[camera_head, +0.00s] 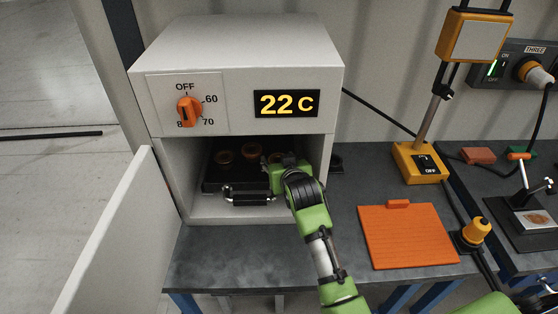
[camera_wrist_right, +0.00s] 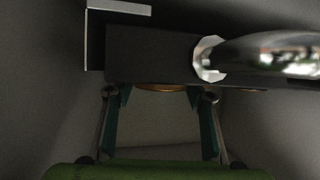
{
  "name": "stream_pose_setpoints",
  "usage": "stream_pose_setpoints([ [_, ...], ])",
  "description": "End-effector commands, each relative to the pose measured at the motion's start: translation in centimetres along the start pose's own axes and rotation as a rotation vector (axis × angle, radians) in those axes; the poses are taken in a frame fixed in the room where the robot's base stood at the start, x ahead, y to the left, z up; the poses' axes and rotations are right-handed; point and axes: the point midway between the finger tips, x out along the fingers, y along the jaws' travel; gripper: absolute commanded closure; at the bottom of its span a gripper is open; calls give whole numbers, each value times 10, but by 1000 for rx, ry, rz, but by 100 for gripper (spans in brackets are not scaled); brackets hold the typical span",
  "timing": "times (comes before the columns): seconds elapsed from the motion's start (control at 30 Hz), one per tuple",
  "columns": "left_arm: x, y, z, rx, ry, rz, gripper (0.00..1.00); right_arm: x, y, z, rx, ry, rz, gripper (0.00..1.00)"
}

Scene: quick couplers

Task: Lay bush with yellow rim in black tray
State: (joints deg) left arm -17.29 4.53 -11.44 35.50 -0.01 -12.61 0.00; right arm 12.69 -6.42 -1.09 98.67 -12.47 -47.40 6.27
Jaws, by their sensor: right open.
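The black tray (camera_head: 212,187) lies inside the open white oven, its metal-ended handle (camera_head: 250,199) toward the opening. Several round bushes with orange-brown rims show on it, including a left bush (camera_head: 224,157) and a middle bush (camera_head: 251,151). I cannot tell which rim is yellow. My right gripper (camera_wrist_right: 160,95) reaches into the oven at the tray's right side. Its fingers are spread. In the right wrist view, a sliver of an orange rim (camera_wrist_right: 160,87) shows beyond the fingertips, partly hidden by a dark bar. The left gripper is not in view.
The oven (camera_head: 235,60) has its door (camera_head: 115,240) swung open at left and reads 22 C; its walls are close around my right arm. An orange mat (camera_head: 408,238) lies on the dark bench at right, near a yellow-based stand (camera_head: 420,165).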

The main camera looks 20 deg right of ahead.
Motion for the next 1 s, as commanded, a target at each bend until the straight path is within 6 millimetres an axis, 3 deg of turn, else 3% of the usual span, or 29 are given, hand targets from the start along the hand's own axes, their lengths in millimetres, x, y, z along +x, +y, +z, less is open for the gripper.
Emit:
stream_pose_setpoints([
  [0.27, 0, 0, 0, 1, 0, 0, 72, -20, 1, -3, 0, 1, 1, 51],
  [0.73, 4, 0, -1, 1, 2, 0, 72, -104, 0, -3, 1, 0, 0, 51],
  [1.0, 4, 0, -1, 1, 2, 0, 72, -122, 0, -3, -1, -1, 1, 51],
])
